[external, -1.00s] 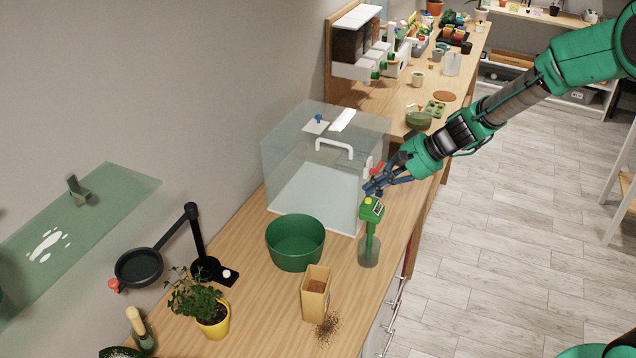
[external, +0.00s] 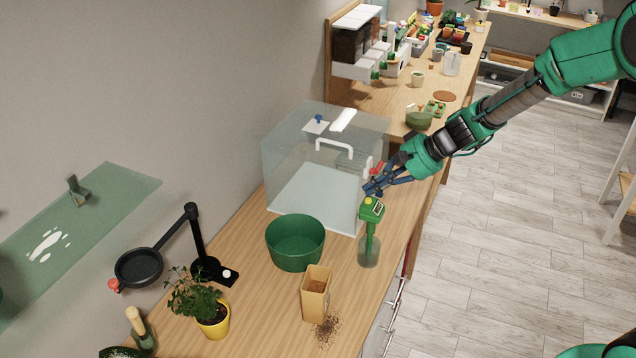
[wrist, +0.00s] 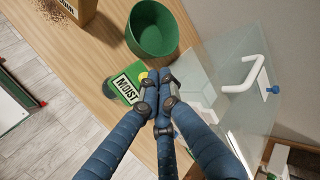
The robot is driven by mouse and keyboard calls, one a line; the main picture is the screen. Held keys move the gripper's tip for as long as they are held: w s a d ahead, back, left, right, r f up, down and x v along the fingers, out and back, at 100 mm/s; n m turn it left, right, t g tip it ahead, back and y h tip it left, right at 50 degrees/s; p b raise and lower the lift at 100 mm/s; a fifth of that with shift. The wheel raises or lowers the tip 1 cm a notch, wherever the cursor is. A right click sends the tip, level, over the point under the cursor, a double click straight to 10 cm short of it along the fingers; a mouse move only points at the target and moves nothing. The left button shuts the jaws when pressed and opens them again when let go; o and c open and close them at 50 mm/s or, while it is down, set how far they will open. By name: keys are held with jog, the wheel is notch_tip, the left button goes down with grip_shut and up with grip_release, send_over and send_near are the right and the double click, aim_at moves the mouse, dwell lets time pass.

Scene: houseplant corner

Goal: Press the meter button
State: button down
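The green meter (external: 371,208) stands upright on a stem in a clear greenish vessel (external: 369,252) near the counter's front edge. In the wrist view the meter's head (wrist: 117,93) has a white display reading "MOIST". Its round yellow button (wrist: 143,77) is partly hidden behind my fingers. My gripper (external: 368,190) is just above the meter's head, pointing down and left. In the wrist view its blue fingers (wrist: 167,74) are drawn together at the tips and hold nothing. I cannot tell whether they touch the button.
A clear box (external: 290,160) with a white handle stands behind the meter. A green pot (external: 295,245) and a tan carton (external: 316,293) with spilled soil (external: 327,327) are to its left and front. A yellow-potted plant (external: 213,322) and a black stand (external: 193,240) are farther left.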

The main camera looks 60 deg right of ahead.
jog(key=shift+f+b, duration=0.65)
jog(key=shift+b, duration=0.3)
dwell(0.6)
jog(key=shift+r, duration=0.7)
jog(key=shift+r, duration=0.1)
dwell(0.3)
jog(key=shift+r+p, duration=1.5)
jog(key=shift+r, duration=1.4)
jog(key=shift+w, duration=0.1)
